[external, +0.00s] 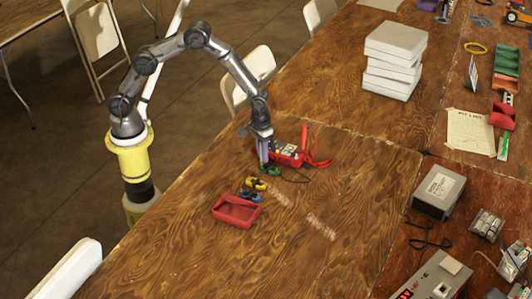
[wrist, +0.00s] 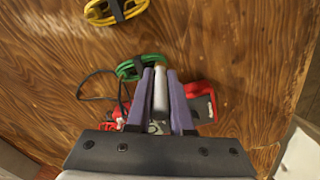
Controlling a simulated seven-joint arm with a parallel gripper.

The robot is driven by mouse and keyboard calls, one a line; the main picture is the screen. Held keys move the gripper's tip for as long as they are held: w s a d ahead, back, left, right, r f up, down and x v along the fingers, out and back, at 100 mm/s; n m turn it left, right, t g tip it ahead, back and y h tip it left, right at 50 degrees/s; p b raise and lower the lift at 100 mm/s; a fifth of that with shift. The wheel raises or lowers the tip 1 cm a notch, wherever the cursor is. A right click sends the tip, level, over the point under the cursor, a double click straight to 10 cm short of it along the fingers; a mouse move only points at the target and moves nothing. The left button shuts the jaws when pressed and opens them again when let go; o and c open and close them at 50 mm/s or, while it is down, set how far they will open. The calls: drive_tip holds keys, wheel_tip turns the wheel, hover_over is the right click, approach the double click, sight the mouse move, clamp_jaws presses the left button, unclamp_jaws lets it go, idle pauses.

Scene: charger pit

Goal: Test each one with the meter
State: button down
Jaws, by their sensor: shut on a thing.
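My gripper (wrist: 161,75) has purple fingers, closed on a pale grey, plug-like piece (wrist: 160,95). A green cable coil (wrist: 140,67) with a dark strap lies right at the fingertips; whether the grey piece belongs to it, I cannot tell. In the external view my gripper (external: 265,166) points down just over the green coil (external: 271,171). The red meter (external: 288,155) with red leads sits just behind, and is partly hidden by my fingers in the wrist view (wrist: 201,97). A yellow coil (external: 256,184) and a blue coil (external: 249,196) lie nearer the tray.
An empty-looking red tray (external: 236,211) stands in front of the coils. Pale markings (external: 321,228) lie on the wood to the right. White boxes (external: 394,58) are stacked farther back. A grey box (external: 438,191) is at the right. The table's front area is clear.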

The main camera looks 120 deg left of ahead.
drive_tip(key=shift+f, duration=0.15)
drive_tip(key=c, duration=0.7)
unclamp_jaws()
drive_tip(key=o, duration=0.3)
drive_tip(key=shift+r, duration=3.75)
